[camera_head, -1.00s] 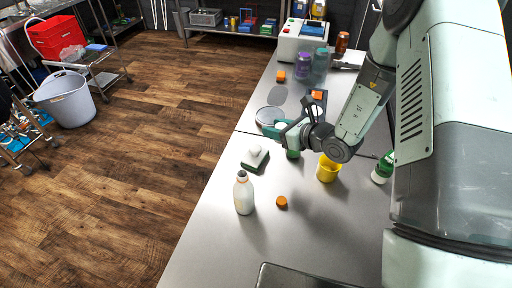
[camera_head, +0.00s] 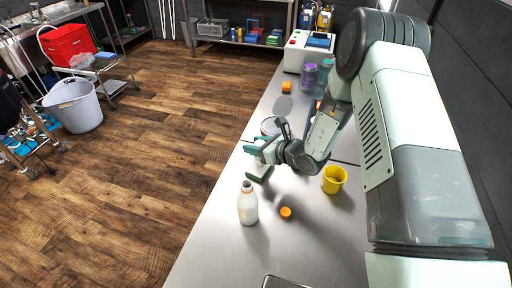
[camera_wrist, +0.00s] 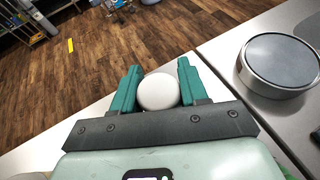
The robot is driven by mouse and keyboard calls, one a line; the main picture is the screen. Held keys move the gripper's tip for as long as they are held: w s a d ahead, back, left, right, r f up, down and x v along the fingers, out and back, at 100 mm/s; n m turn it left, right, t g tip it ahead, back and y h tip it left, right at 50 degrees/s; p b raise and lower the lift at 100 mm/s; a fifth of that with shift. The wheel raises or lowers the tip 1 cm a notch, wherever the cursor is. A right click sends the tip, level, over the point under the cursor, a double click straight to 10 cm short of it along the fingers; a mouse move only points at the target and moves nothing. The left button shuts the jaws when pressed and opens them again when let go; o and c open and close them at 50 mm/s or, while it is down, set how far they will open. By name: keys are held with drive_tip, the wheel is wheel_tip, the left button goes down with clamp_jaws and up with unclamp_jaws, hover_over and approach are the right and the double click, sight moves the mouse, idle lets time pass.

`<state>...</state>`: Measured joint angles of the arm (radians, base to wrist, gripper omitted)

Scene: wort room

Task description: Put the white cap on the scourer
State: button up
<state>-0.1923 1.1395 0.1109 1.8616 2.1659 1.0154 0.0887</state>
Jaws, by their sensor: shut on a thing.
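The white cap (camera_wrist: 158,92) shows as a smooth white dome between the two teal fingers in the wrist view. My gripper (camera_wrist: 158,88) is shut on it. I cannot tell whether the cap touches the pad. The scourer does not show clearly in the wrist view.
A white bottle (camera_head: 248,204) stands in front of the scourer, with an orange cap (camera_head: 286,212) beside it. A yellow cup (camera_head: 334,179) stands to the right. A round metal dish (camera_wrist: 280,65) lies close to the gripper. The worktop's left edge is near.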

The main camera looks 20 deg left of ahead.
drive_tip(key=shift+f, duration=0.45)
drive_tip(key=shift+f, duration=0.2)
drive_tip(key=o, duration=1.1)
drive_tip(key=shift+r, duration=0.1)
